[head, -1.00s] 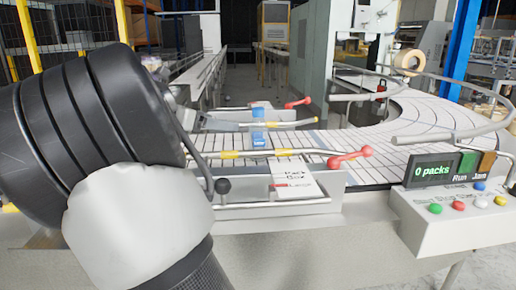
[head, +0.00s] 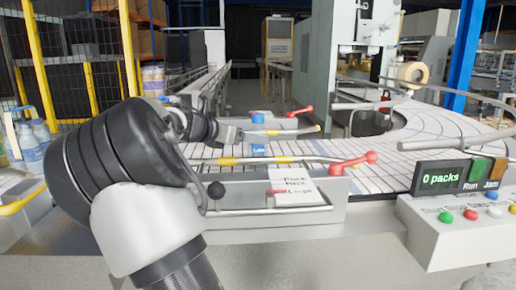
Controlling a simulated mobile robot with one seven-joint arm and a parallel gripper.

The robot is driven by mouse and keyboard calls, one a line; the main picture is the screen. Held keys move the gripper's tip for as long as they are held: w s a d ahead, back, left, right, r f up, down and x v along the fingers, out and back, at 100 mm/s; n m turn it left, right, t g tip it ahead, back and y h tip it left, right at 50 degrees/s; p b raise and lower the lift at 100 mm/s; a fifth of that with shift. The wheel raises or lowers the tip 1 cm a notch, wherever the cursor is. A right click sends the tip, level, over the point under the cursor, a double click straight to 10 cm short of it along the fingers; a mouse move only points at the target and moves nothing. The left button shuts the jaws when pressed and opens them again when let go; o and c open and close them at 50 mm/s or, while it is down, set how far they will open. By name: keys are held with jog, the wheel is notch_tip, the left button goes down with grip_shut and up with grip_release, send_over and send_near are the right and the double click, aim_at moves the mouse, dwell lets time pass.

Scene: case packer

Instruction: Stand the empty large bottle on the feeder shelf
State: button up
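Several pale blue bottles (head: 32,155) stand at the left edge, partly cut off and partly behind my arm. I cannot tell which, if any, is the empty large one. A small blue object (head: 258,150), possibly a bottle, is on the slatted conveyor behind the front guide rail. No shelf is clearly recognisable as the feeder shelf. My arm reaches from the lower left over the conveyor's left end. My gripper (head: 230,133) is small and low, left of the blue object. Its fingers are not distinct, and no held thing can be made out.
Guide rails with red knobs (head: 354,163) cross the conveyor (head: 420,135). A control box (head: 460,228) with a "0 packs" display stands at right.

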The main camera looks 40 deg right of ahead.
jog(key=x, duration=0.5)
jog(key=shift+w+d+r, duration=0.15)
jog(key=shift+d+r, duration=0.05)
jog(key=shift+d, duration=0.1)
jog(key=shift+c, duration=0.4)
jog(key=c, duration=1.2)
jog(key=shift+o, duration=0.4)
jog(key=shift+r, duration=0.15)
